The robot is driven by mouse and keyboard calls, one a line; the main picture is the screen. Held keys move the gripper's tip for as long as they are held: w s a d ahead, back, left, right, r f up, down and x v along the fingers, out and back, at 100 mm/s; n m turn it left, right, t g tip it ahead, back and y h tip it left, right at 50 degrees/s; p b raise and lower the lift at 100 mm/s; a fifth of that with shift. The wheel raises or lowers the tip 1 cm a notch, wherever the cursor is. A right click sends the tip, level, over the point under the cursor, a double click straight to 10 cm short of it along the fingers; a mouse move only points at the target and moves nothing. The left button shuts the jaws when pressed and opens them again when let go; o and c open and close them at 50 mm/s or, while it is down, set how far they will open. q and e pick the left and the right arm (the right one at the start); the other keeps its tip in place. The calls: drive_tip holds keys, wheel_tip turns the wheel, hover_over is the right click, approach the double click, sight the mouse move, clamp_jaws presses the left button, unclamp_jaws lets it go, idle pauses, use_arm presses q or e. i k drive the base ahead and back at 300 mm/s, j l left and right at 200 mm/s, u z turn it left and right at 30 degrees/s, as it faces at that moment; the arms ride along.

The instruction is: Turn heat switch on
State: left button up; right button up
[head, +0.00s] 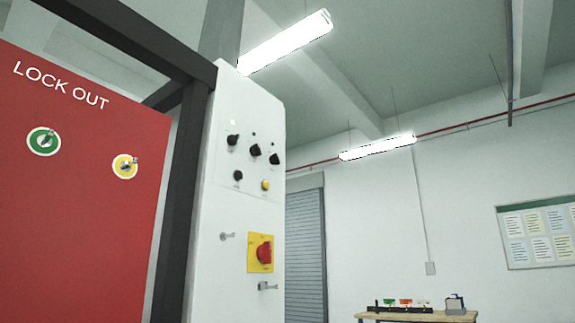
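A white control panel (219,195) stands at the centre left of the head view. Its upper part carries several black knobs, among them one at upper left (233,140), one in the middle (255,150), one at right (274,159) and one lower left (238,175). A yellow button or knob (265,185) sits below them. Lower down is a red rotary switch (264,252) on a yellow plate (252,256). The labels are too small to read, so I cannot tell which one is the heat switch. Neither gripper is in view.
A red lock-out board (80,220) with a green (36,147) and a yellow lock (118,172) hangs left of a dark post (180,200). A grey shutter (304,250), a wooden table (420,316) with small items and a notice board (537,235) are farther back at right.

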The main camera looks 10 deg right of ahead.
sight(274, 159)
drive_tip(key=i+l, duration=0.2)
drive_tip(key=l, duration=0.15)
drive_tip(key=i+l+u, duration=0.1)
drive_tip(key=i+l, duration=0.35)
drive_tip(key=l, duration=0.25)
drive_tip(key=i+l+u, duration=0.15)
drive_tip(key=l, duration=0.2)
drive_tip(key=i+l, duration=0.2)
drive_tip(key=l, duration=0.15)
drive_tip(key=i+l+u, duration=0.1)
drive_tip(key=l, duration=0.3)
drive_tip(key=i, duration=0.1)
